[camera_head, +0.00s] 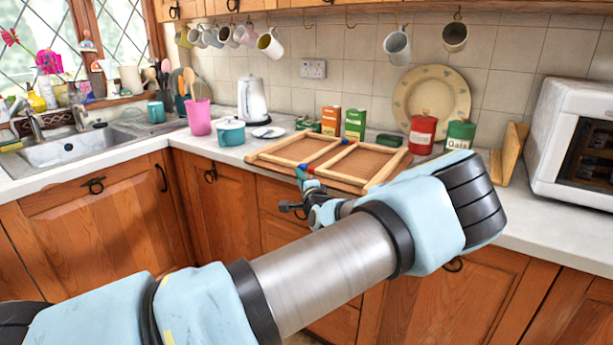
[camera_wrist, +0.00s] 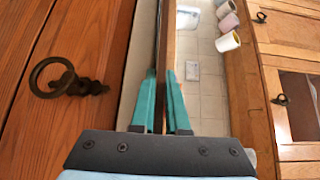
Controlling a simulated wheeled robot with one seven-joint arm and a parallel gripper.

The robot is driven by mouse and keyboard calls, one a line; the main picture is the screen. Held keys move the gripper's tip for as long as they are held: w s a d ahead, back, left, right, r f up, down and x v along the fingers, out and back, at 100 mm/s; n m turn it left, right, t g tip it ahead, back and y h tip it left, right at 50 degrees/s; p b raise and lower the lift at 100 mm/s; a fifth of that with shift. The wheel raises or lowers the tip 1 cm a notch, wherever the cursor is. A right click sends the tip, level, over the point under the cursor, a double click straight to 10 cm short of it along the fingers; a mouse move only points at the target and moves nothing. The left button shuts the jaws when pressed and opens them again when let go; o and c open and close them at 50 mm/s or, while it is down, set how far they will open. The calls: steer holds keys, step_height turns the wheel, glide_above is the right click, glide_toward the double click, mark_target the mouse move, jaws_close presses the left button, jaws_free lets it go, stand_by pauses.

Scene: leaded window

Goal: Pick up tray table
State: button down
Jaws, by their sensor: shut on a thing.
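The tray table (camera_head: 345,178) is a light wooden frame with brown panels and a middle bar, with small red and blue parts. It lies about flat at the front of the white counter; I cannot tell whether it is slightly raised. My gripper (camera_head: 307,178) is at its front edge, shut on the front rail. In the wrist view, the teal fingers of my gripper (camera_wrist: 165,103) stand on either side of the thin brown edge of the tray table (camera_wrist: 163,45). My forearm hides part of the cabinets below.
A teal pot (camera_head: 231,133), pink cup (camera_head: 200,118) and white kettle (camera_head: 252,100) stand left of the tray. Green and orange boxes, a red canister (camera_head: 422,135) and a green canister (camera_head: 460,136) stand behind it. A white microwave (camera_head: 575,140) is right. Mugs hang above.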

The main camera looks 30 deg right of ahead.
mark_target(300, 167)
step_height(300, 167, up, 3)
steer(key=shift+r+b, duration=0.2)
steer(key=shift+b, duration=0.45)
steer(key=s+a+b, duration=0.1)
steer(key=s, duration=0.8)
steer(key=s+a+b, duration=0.2)
steer(key=s, duration=0.6)
steer(key=shift+s+a, duration=0.25)
steer(key=shift+s, duration=0.1)
steer(key=w+d+p, duration=0.1)
steer(key=w, duration=0.4)
steer(key=w+d+p, duration=0.1)
steer(key=w, duration=0.5)
steer(key=w+d+p, duration=0.1)
steer(key=w, duration=0.5)
steer(key=shift+w+d, duration=0.1)
steer(key=shift+d, duration=0.05)
